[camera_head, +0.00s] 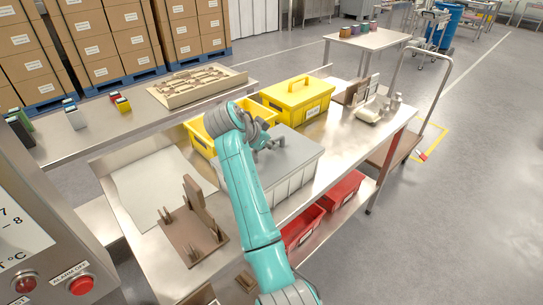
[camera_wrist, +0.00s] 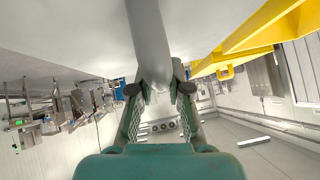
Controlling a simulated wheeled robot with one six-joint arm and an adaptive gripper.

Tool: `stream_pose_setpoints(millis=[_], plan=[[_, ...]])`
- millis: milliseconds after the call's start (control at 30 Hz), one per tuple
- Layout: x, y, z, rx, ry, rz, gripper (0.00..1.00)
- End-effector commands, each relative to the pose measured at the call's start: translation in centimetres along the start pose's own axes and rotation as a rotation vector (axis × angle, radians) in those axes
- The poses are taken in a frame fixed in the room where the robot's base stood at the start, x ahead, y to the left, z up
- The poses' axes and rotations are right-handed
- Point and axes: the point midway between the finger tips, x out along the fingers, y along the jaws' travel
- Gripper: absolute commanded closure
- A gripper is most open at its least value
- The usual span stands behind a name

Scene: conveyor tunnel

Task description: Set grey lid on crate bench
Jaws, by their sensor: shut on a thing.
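The grey lid (camera_head: 297,151) is flat and level over a pale ribbed crate (camera_head: 290,196) on the steel bench (camera_head: 345,150). In the head view it covers the crate's top; I cannot tell whether it rests on the rim or hangs slightly above. My gripper (camera_head: 268,144) is over the lid's middle, shut on its handle. In the wrist view my gripper's fingers (camera_wrist: 159,90) close around the grey handle bar (camera_wrist: 148,40), with the lid's grey surface (camera_wrist: 70,35) behind. My arm hides the lid's left part.
A yellow lidded box (camera_head: 298,98) stands just behind the crate, and a yellow bin (camera_head: 200,138) stands at its left. A brown peg fixture (camera_head: 193,235) is at the bench's front left. Red bins (camera_head: 343,190) sit on the lower shelf. A white sheet (camera_head: 160,185) lies left.

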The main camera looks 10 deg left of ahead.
Motion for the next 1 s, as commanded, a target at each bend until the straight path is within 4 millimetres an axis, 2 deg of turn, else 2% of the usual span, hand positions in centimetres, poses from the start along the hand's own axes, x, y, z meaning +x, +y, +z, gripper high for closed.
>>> stream_pose_setpoints(millis=[1000], plan=[[-1.9,-0.6,-1.9,0.001,0.001,-0.001,1.00]])
